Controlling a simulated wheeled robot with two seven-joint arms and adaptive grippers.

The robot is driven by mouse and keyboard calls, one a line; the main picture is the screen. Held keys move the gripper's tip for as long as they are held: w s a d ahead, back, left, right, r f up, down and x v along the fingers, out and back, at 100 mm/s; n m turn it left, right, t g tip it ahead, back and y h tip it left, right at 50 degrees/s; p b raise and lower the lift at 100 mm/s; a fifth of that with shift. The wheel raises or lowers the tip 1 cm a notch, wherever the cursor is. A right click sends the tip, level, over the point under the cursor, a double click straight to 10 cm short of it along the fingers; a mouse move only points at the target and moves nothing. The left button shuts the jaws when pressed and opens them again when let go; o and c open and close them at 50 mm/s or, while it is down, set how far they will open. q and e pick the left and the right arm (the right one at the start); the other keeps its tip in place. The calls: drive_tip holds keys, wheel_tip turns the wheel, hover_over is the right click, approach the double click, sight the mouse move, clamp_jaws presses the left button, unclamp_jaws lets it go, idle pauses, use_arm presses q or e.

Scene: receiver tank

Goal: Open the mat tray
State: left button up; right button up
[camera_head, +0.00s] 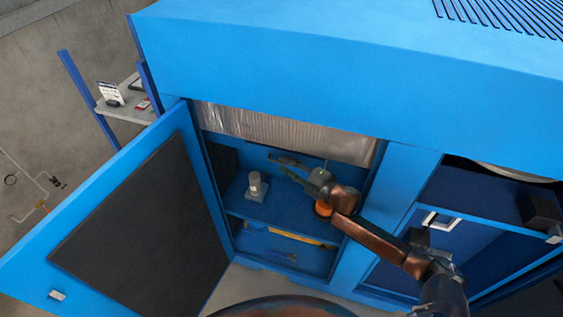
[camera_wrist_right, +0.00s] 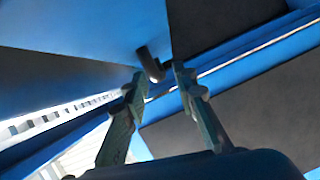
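A grey, pleated mat-like panel (camera_head: 285,132), which may belong to the mat tray, spans the top of the open cabinet bay. I cannot make out the tray's own edges. My right gripper (camera_head: 277,163) reaches into the bay just below this panel, with its two greenish fingers apart. In the right wrist view, the fingers (camera_wrist_right: 160,71) point at a dark bent knob or handle (camera_wrist_right: 150,63) on a blue surface. The knob shows between the fingertips; I cannot tell if they touch it. My left gripper is not in view.
The blue cabinet door (camera_head: 190,130) stands open at the left. A grey fitting (camera_head: 255,186) stands on the shelf, with yellow-handled tools below. The blue post (camera_head: 398,190) stands right of the bay. A side shelf (camera_head: 125,108) holds small items.

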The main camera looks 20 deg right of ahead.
drive_tip(key=shift+x, duration=1.2)
drive_tip(key=shift+d, duration=0.1)
drive_tip(key=shift+c, duration=0.6)
clamp_jaws()
